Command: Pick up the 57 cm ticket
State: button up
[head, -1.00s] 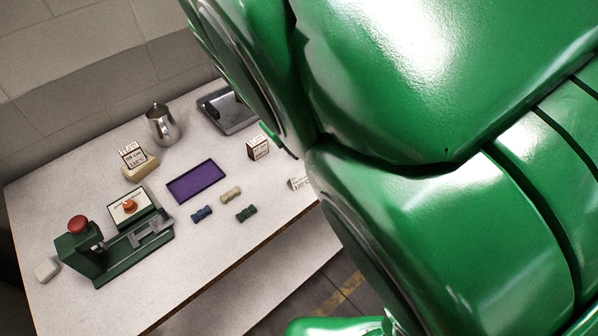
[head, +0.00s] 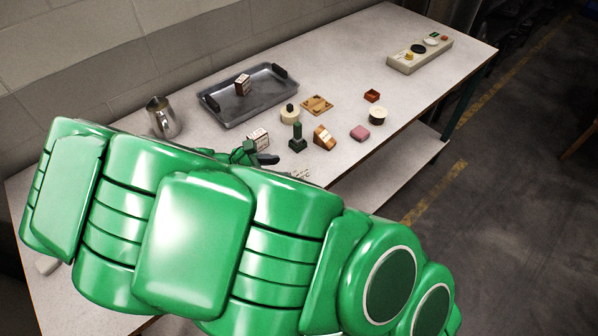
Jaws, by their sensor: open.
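A small upright white ticket with dark print (head: 259,138) stands right beside my gripper. Another white printed ticket (head: 300,174) is at the table's front edge, partly hidden by my arm. A dark red block with a white printed face (head: 243,84) sits on the grey tray. The print is too small to tell which one reads 57 cm. My gripper (head: 257,155) is open at the near side of the upright ticket, its dark finger reaching right below it. I cannot tell whether it touches the ticket. My green arm hides the table's left front.
The grey tray (head: 225,113) lies behind my gripper, and a steel jug (head: 161,117) stands left of it. A dark green stamp (head: 298,138), a wooden block (head: 324,137) and a pink block (head: 360,133) stand to the right. A control box (head: 420,56) is at the far right.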

aim_at(299, 172)
jog(key=shift+a+f+n, duration=0.2)
jog(key=shift+f+n, duration=0.1)
jog(key=shift+n, duration=0.1)
jog(key=shift+w+a+x, duration=0.1)
jog(key=shift+w+x, duration=0.05)
jog(key=shift+x, duration=1.75)
jog(key=shift+w+a+x, duration=0.1)
jog(key=shift+w+x, duration=0.05)
jog(key=shift+x, duration=1.75)
grip_shut()
